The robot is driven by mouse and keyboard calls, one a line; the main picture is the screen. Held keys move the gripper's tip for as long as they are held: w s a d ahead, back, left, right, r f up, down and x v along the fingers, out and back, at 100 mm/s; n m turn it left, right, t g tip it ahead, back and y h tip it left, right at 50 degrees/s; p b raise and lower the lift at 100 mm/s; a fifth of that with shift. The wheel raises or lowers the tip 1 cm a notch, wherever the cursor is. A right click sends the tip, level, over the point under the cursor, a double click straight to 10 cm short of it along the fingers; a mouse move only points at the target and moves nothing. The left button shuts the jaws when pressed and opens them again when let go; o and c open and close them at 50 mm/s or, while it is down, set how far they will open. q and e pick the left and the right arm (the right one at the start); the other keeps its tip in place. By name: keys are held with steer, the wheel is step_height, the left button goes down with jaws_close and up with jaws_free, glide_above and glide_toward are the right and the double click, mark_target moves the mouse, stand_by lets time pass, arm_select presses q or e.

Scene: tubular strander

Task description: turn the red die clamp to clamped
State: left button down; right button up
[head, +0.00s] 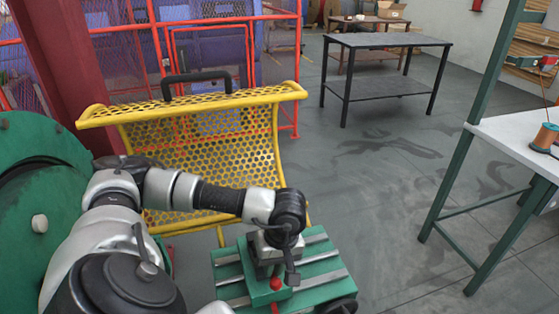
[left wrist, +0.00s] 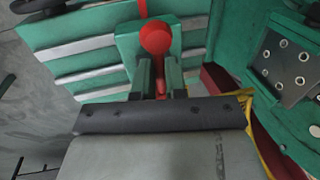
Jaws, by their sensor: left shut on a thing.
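The red die clamp is a lever with a round red knob (head: 276,283), on a green block that stands on a green slatted bed (head: 316,268). In the left wrist view, the red knob (left wrist: 156,37) is just beyond my fingertips, and the red lever runs down between the fingers. My left gripper (left wrist: 160,80) is shut on the lever. In the head view, my left gripper (head: 282,268) reaches down over the block and hides most of the lever. My right gripper is not in view.
A yellow perforated guard (head: 200,150) with a black handle stands behind my left arm. A green round machine part (head: 38,190) is at the left. A dark table (head: 388,42) stands at the back, and a green-legged bench (head: 520,135) at the right. The floor between is clear.

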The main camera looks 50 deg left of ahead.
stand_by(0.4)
arm_select(q)
steer(key=c, duration=1.2)
jaws_free()
steer(key=shift+o, duration=0.2)
steer(key=shift+r, duration=0.1)
step_height(320, 180, up, 10)
steer(key=w, duration=0.2)
steer(key=shift+d+r, duration=0.25)
steer(key=shift+d, duration=0.2)
